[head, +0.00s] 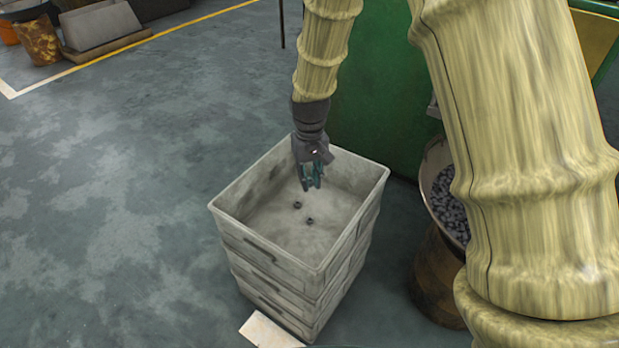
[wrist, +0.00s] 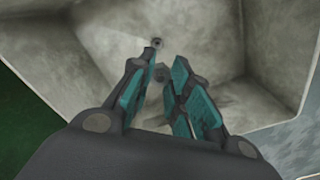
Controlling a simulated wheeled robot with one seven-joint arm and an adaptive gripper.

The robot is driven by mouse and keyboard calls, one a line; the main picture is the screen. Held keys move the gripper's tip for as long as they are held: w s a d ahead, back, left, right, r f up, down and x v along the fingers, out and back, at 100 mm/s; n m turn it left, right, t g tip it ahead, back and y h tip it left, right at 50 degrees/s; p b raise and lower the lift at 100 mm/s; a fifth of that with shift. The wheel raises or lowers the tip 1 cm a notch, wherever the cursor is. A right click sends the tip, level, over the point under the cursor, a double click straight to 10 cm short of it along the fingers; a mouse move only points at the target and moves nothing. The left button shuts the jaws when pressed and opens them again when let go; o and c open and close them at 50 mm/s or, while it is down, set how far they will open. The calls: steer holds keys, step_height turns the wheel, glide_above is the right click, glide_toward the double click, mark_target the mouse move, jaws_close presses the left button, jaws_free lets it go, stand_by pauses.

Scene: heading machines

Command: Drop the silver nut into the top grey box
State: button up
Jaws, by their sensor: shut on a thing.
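The top grey box (head: 232,213) is an open, worn bin at the top of a stack in the head view. Its pale inner wall (wrist: 268,55) fills much of the wrist view. My gripper (head: 311,183) points down over the box opening, near its back side. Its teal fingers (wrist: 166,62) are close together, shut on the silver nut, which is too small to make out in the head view.
Two small dark nuts (head: 297,205) (head: 309,221) lie on the box floor. A green machine (head: 375,90) stands behind the box. A round bin of grey parts (head: 447,205) stands to the right.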

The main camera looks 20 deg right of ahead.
mark_target(310, 181)
steer(key=shift+f, duration=0.45)
steer(key=shift+b, duration=0.3)
steer(key=o, duration=0.9)
steer(key=shift+o, duration=0.2)
steer(key=shift+r, duration=0.1)
step_height(310, 181, up, 12)
steer(key=shift+a, duration=0.1)
